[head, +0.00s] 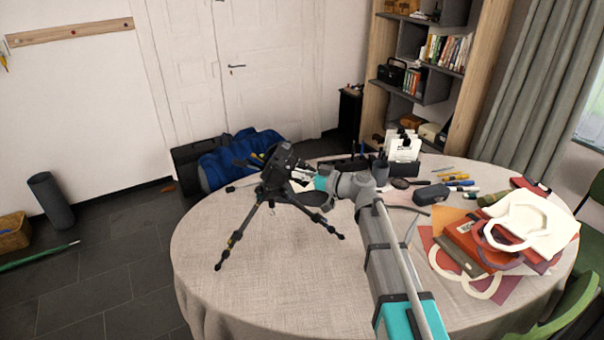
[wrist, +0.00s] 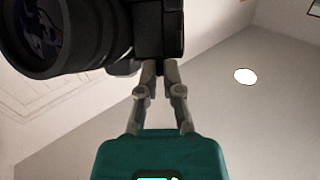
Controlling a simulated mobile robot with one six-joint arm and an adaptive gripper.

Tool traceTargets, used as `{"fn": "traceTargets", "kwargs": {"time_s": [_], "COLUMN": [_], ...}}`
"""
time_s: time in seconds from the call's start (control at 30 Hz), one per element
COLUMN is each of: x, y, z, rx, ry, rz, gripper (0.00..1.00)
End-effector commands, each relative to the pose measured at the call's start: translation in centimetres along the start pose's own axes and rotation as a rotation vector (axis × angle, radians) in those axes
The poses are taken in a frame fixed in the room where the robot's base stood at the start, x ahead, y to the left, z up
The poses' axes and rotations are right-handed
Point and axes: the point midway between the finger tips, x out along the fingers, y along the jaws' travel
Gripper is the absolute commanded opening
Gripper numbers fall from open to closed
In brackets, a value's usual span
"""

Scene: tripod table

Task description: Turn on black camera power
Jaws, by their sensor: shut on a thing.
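The black camera (head: 279,160) is mounted on a black tripod (head: 238,236) that stands on the round table's left part. In the wrist view the camera (wrist: 165,28) fills the upper left, with its large lens facing left and toward me. My gripper (head: 300,172) is at the camera's right side. In the wrist view my gripper (wrist: 159,70) has its fingertips close together at the underside of the camera's body. It is shut on a part there, which the fingertips hide. The power switch cannot be made out in either view.
The round table (head: 205,255) has a light cloth. Red and orange folders with a white bag (head: 530,222) lie at right. A black desk organizer (head: 402,168), pens and a dark case (head: 430,194) are at the back. The table's front left is clear.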

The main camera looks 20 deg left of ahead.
Motion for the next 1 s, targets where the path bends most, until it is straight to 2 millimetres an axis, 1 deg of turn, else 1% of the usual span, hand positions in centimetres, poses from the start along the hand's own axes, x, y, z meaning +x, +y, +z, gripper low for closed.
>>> {"fn": "traceTargets", "kwargs": {"time_s": [0.03,0.1,0.33,0.7,0.73,0.87,0.9,0.93,1.0], "x": [-0.09,-0.06,0.00,0.02,0.02,0.02,0.01,0.01,0.01], "y": [-0.50,-0.68,-0.90,-0.78,-0.78,-0.77,-0.76,-0.76,-0.76], "z": [-0.04,-0.06,-0.07,-0.04,-0.04,-0.04,-0.04,-0.04,-0.04], "rx": [0.015,0.035,0.089,0.099,0.099,0.099,0.099,0.099,0.099], "ry": [0.000,0.000,0.000,0.001,0.001,0.001,0.001,0.001,0.001], "rz": [0.024,0.059,0.155,0.172,0.172,0.172,0.172,0.172,0.172], "gripper": [0.00,0.00,0.00,0.00,0.10,0.34,0.41,0.43,0.43]}}
